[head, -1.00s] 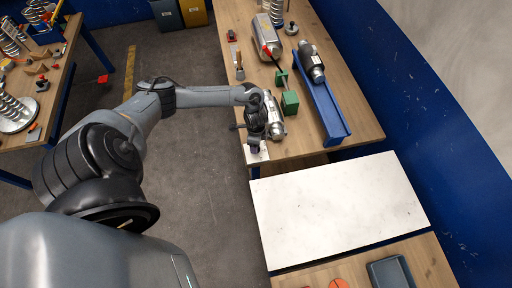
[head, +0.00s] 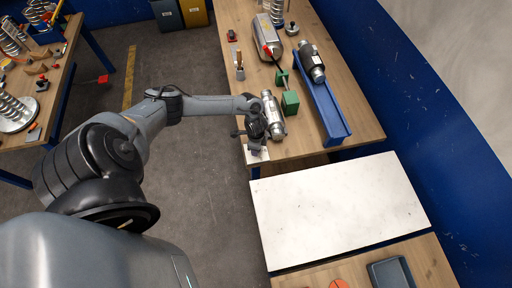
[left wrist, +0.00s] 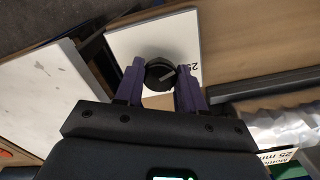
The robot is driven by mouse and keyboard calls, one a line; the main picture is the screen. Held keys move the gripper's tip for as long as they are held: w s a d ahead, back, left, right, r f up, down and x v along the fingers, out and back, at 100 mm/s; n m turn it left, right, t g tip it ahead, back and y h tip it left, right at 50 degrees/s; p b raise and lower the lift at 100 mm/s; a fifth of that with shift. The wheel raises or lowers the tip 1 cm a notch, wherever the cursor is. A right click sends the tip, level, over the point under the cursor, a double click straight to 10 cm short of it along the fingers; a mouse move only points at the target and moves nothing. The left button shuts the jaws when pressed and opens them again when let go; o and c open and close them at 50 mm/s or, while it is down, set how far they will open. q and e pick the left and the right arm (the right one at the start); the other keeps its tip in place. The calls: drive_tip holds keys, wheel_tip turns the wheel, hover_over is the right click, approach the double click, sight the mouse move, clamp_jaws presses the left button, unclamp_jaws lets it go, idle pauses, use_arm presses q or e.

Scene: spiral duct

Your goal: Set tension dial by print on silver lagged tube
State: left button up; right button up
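The tension dial is a round black knob (left wrist: 160,73) with a pale mark, on a white plate (left wrist: 187,38) that carries a printed number, partly cut off, seeming to read 25. My left gripper (left wrist: 161,66) has its purple fingers apart, one on each side of the knob; contact is not clear. In the head view my left gripper (head: 256,143) is over the plate at the bench corner and hides the knob. The silver lagged tube (head: 272,115) lies beside it; in the left wrist view the tube (left wrist: 280,127) bears a white label (left wrist: 280,157) reading "25 mm". My right gripper is not in view.
Green blocks (head: 290,102) and a blue trough (head: 326,108) holding a dark-banded cylinder stand right of the tube on the wooden bench (head: 345,70). A bare white table (head: 335,210) lies in front.

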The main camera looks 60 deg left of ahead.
use_arm(q)
drive_tip(key=c, duration=0.3)
drive_tip(key=m+b, duration=0.1)
drive_tip(key=m, duration=0.6)
drive_tip(key=shift+w+b, duration=0.1)
drive_tip(key=shift+b, duration=0.3)
drive_tip(key=shift+m, duration=0.3)
drive_tip(key=o, duration=1)
